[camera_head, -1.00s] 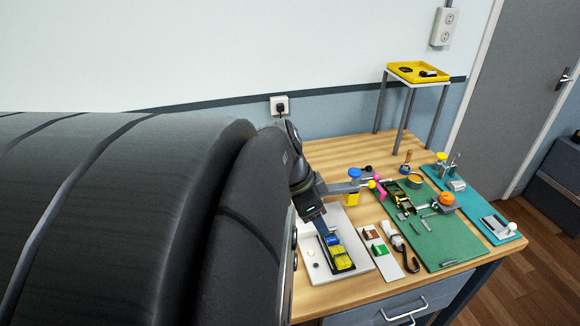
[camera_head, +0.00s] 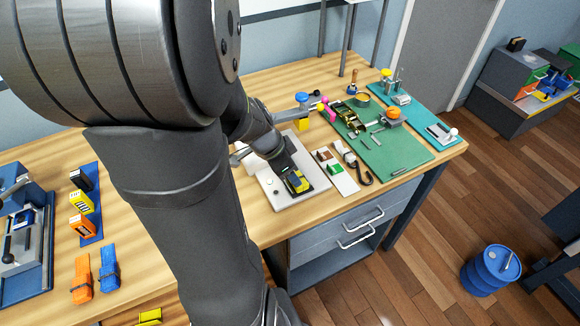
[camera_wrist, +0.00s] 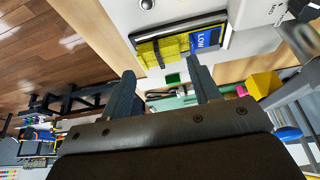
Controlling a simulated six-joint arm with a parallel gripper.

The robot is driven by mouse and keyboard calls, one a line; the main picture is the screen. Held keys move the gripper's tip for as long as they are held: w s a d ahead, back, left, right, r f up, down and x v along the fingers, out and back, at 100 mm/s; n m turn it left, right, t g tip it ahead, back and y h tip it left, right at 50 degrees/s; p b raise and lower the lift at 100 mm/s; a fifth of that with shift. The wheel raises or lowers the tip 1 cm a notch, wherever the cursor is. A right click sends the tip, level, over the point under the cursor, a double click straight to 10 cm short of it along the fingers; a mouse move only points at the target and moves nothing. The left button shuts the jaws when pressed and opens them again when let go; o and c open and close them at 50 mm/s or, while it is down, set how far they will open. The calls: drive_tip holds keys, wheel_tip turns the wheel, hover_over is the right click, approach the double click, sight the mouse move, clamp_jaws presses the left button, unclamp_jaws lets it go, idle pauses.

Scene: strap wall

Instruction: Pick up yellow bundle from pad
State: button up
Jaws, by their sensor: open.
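In the head view the bundle (camera_head: 299,184) shows just beyond my gripper (camera_head: 291,172), which hides part of the pad and the label. In the wrist view my gripper (camera_wrist: 160,67) is open and empty. Its two fingers are apart, with their tips near the bundle's edge in the picture; the bundle is not clearly between them, and I cannot tell the height gap.
The pad sits on a white board (camera_head: 275,197). A card with brown and green patches (camera_head: 334,168) and a black hook (camera_head: 362,177) lie to its right, before a green mat (camera_head: 400,150). Blue and orange bundles (camera_head: 107,268) lie at the left.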

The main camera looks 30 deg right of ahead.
drive_tip(key=shift+d+x, duration=0.25)
drive_tip(key=shift+x, duration=2.1)
drive_tip(key=shift+s+r, duration=0.1)
drive_tip(key=c, duration=0.6)
drive_tip(key=shift+r, duration=0.1)
drive_tip(key=shift+c, duration=0.2)
